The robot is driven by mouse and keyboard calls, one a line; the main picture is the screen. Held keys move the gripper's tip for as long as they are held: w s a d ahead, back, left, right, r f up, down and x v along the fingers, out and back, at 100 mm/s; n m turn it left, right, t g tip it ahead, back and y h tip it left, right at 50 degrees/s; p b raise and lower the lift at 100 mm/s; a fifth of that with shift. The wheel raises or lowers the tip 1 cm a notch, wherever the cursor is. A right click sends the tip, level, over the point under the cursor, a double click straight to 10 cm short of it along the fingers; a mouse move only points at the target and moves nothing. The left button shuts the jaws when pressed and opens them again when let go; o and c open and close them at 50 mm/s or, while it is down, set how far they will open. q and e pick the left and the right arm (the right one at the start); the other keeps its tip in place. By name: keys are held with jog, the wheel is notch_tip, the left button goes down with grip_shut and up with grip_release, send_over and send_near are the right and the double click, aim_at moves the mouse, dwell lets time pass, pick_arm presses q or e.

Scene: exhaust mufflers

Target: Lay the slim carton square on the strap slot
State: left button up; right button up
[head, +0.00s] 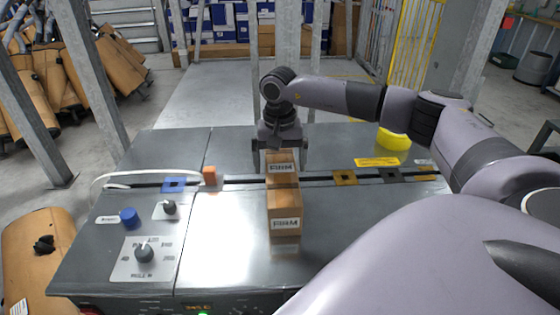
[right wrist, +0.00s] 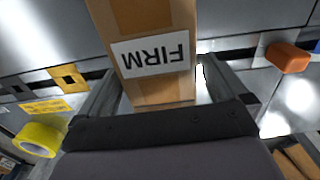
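The slim carton (head: 284,200) is brown with white FIRM labels and lies lengthwise across the dark strap slot (head: 240,179) on the grey bench. One label is on its upper face near the far end, another on its near end face. My right gripper (head: 281,158) comes down over the far end, with a finger on each side. In the right wrist view the carton (right wrist: 155,90) sits between the fingers, with a bright gap beside the right finger, so the gripper (right wrist: 158,95) looks open. The carton hides the slot beneath it. My left gripper is not in view.
An orange block (head: 210,176) and a blue plate (head: 174,185) are left of the carton along the slot. Yellow plates (head: 345,178) and a yellow tape roll (head: 393,139) are to the right. Knobs (head: 144,253) and a blue button (head: 129,217) stand at front left.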

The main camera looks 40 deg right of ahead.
jog(key=shift+r, duration=0.6)
notch_tip(320, 180, up, 11)
jog(key=p, duration=0.1)
jog(key=shift+p, duration=0.3)
jog(key=shift+a, duration=0.15)
